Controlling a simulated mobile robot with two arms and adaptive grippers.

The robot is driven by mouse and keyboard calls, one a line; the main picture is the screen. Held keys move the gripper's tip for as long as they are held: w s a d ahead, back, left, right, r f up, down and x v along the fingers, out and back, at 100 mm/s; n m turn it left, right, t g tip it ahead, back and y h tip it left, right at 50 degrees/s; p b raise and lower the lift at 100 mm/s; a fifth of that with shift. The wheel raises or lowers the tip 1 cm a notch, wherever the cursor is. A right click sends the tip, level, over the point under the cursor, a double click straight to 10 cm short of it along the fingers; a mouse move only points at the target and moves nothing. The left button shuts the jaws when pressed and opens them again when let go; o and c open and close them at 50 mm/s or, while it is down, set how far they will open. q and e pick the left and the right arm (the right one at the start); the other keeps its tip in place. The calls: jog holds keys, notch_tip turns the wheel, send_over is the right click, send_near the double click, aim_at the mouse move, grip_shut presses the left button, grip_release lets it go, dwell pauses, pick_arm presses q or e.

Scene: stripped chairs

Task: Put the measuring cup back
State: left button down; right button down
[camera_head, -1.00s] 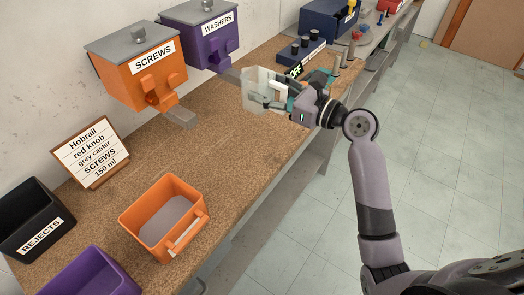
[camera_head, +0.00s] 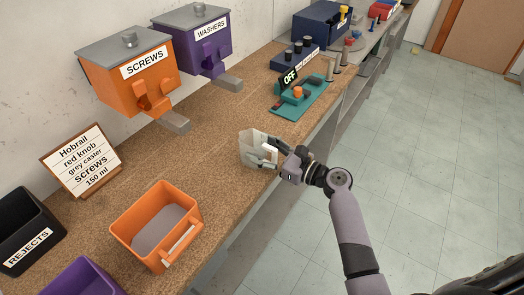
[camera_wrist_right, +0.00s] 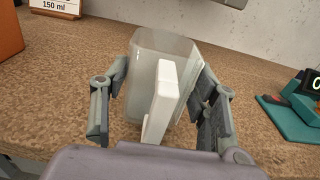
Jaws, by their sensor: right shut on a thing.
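The measuring cup (camera_head: 250,150) is a translucent, whitish square-sided cup with a white handle. It is at the front part of the brown workbench (camera_head: 205,165), near its edge. My right gripper (camera_head: 268,152) is shut on the cup's handle; in the right wrist view the white handle (camera_wrist_right: 161,98) stands between the fingers, with the cup body (camera_wrist_right: 165,50) behind it. The cup looks upright and empty. I cannot tell whether its base touches the bench. My left gripper is not in view.
Orange screws dispenser (camera_head: 135,85) and purple washers dispenser (camera_head: 195,42) hang on the wall. An orange bin (camera_head: 125,225), black rejects bin (camera_head: 20,225) and order sign (camera_head: 80,160) stand left. A teal switch fixture (camera_head: 300,100) lies behind. The bench middle is clear.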

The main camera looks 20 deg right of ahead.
jog(key=shift+f, duration=0.15)
jog(key=c, duration=0.6)
grip_release()
jog(key=shift+s+d, duration=0.15)
jog(key=b+v, duration=0.2)
jog(key=v, duration=0.9)
jog(key=shift+s+d, duration=0.2)
jog(key=shift+s, duration=0.05)
